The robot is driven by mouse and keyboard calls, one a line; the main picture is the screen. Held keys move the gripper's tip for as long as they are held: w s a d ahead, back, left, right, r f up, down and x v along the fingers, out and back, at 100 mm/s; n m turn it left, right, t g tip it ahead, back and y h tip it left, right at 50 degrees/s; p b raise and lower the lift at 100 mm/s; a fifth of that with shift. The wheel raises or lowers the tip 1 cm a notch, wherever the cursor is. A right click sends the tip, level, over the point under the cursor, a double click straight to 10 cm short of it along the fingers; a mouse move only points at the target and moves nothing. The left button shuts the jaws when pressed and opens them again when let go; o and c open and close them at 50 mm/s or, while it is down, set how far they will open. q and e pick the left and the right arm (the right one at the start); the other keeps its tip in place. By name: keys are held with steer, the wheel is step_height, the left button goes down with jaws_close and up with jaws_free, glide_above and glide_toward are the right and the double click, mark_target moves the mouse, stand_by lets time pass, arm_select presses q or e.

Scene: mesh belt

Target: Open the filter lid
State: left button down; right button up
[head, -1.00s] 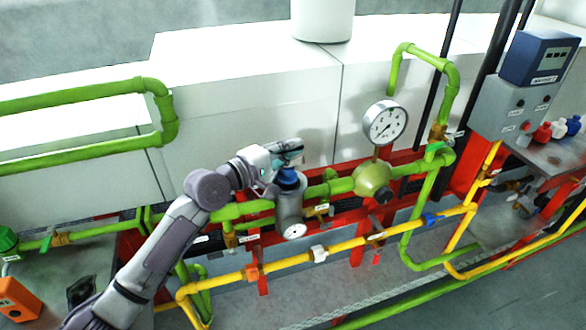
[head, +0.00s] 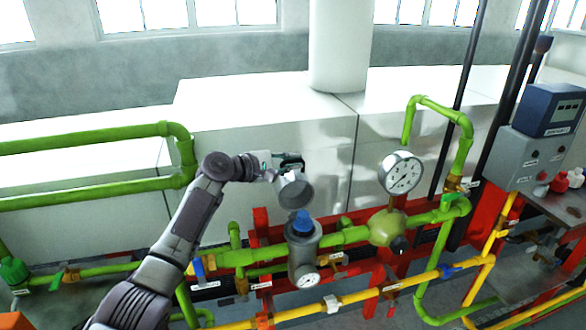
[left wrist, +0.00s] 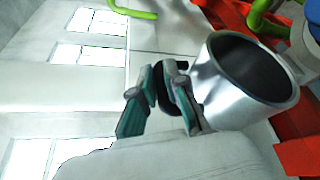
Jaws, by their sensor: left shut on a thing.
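The filter lid (head: 295,190) is a grey metal cup with a dark knob. It is off the filter and hangs tilted in the air, its open end facing down and toward the head camera. My left gripper (head: 289,164) is shut on the lid's knob. In the left wrist view the gripper's teal-grey fingers (left wrist: 160,95) close around the black knob (left wrist: 170,85), and the shiny hollow lid (left wrist: 205,92) extends to the right. Below the lid, the grey filter body (head: 303,258) stands on the green pipe with a blue insert (head: 303,222) uncovered on top.
A round gauge (head: 401,172) stands on the green pipe to the right. A yellow pipe (head: 365,297) runs in front and a red frame (head: 262,222) behind. White blocks (head: 240,120) form the back. A control box (head: 550,110) is at far right.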

arm_select(q)
steer(key=shift+w+a+f+b, duration=0.1)
steer(key=shift+w+f+b, duration=0.1)
steer(key=shift+w, duration=0.3)
steer(key=shift+w+f+b, duration=0.1)
steer(key=shift+w+b, duration=0.1)
steer(key=shift+w, duration=0.3)
steer(key=c, duration=1.3)
jaws_free()
steer(key=shift+o, duration=0.5)
steer(key=shift+d, duration=0.25)
steer(key=shift+a+f, duration=0.1)
steer(key=shift+a, duration=0.1)
steer(key=v, duration=1.1)
steer(key=shift+s+a, duration=0.25)
steer(key=shift+a, duration=0.05)
